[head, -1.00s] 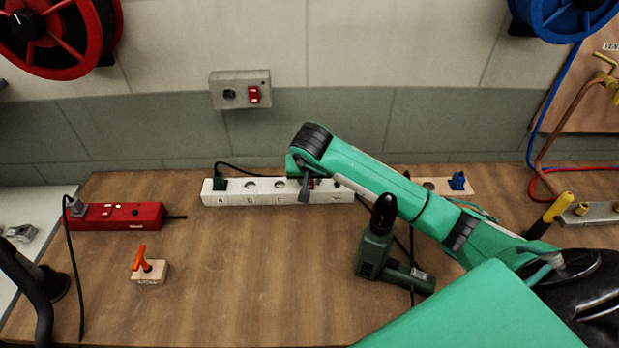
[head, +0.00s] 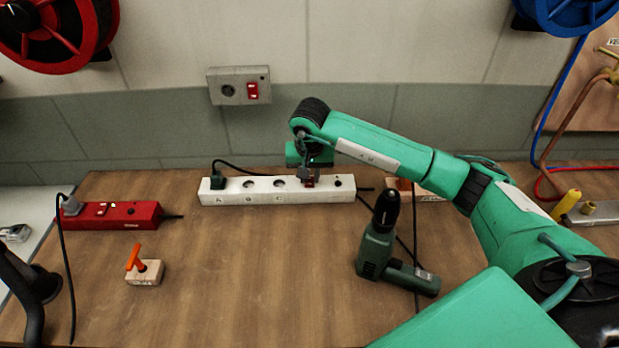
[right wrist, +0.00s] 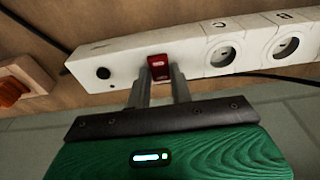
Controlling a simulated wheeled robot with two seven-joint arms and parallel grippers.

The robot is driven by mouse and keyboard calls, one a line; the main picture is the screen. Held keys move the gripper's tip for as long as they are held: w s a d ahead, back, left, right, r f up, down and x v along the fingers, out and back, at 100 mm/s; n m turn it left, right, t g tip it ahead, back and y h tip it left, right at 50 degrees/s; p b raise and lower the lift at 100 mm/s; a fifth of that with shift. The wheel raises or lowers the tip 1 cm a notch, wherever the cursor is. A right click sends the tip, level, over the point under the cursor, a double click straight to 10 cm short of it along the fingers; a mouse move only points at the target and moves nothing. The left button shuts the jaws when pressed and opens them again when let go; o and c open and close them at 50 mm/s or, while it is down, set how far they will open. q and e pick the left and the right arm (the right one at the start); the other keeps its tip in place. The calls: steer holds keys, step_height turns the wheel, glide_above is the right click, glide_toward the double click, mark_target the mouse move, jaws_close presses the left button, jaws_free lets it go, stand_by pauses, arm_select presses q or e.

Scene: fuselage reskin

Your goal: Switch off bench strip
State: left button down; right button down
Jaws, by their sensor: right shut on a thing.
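The white bench strip (head: 228,196) lies on the wooden bench against the wall, with several sockets along it. Its red rocker switch (right wrist: 158,61) sits near the end, between a socket and a small black button. It also shows small in the head view (head: 310,183), partly covered by my fingers. Whether the switch is on or off cannot be told. My left gripper is not in view.
A red power strip (head: 133,216) lies at the left, near a wooden block with an orange handle (head: 145,273). A wall socket box (head: 239,86) is above. The bench's middle front is clear.

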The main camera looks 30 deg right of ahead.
mark_target(309, 186)
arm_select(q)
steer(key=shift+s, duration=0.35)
arm_select(e)
steer(key=c, duration=1.2)
jaws_free()
steer(key=shift+c, duration=0.2)
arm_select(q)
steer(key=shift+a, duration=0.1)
arm_select(e)
steer(key=shift+r, duration=0.1)
steer(key=shift+r, duration=0.2)
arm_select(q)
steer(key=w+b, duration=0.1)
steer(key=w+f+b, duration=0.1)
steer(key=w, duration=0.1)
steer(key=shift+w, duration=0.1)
arm_select(e)
step_height(309, 186, up, 13)
steer(key=s, duration=0.1)
steer(key=shift+s+a, duration=0.25)
steer(key=shift+a, duration=0.2)
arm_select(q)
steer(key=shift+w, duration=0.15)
